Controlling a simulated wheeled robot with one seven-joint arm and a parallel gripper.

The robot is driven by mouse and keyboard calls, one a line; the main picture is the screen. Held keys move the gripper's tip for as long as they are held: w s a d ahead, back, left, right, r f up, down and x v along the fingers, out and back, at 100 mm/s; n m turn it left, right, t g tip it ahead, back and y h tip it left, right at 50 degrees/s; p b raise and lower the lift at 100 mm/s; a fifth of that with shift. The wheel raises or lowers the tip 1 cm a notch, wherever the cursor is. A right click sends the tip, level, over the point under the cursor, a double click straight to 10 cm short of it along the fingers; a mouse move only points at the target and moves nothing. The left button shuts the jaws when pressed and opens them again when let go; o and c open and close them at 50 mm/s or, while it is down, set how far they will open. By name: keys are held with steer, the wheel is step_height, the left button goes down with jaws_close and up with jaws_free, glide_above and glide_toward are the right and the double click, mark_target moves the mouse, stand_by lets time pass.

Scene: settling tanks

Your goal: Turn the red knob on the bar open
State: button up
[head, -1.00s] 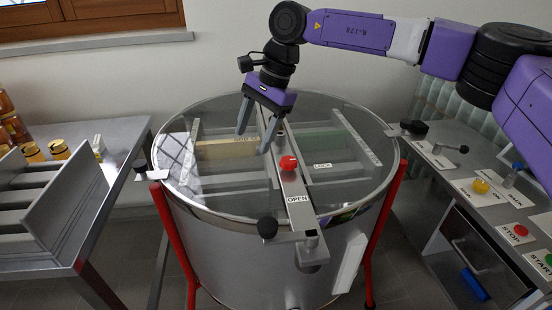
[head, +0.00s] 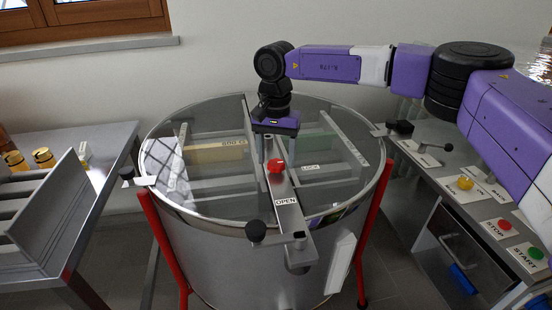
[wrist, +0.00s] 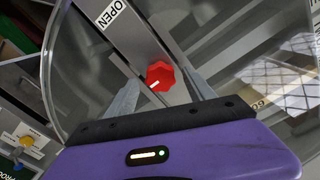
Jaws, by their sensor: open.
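The red knob (head: 276,165) sits on the grey metal bar (head: 290,215) that crosses the round tank's clear lid. An OPEN label lies on the bar on the near side of the knob, and a LOCK label lies to its right. In the wrist view the lobed red knob (wrist: 160,75) carries a white mark, with the OPEN label (wrist: 112,13) beyond it. My gripper (head: 270,150) points down over the bar, just behind the knob. In the wrist view its fingers (wrist: 160,85) are apart, one on either side of the knob; I cannot tell whether they touch it.
The tank (head: 230,255) stands on red legs, with black clamp knobs around its rim. A table with a slotted metal rack (head: 50,225) is at left. A control bench (head: 480,200) with a yellow knob and STOP and START buttons is at right.

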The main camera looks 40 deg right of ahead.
steer(key=shift+f, duration=0.5)
steer(key=shift+c, duration=0.2)
jaws_close()
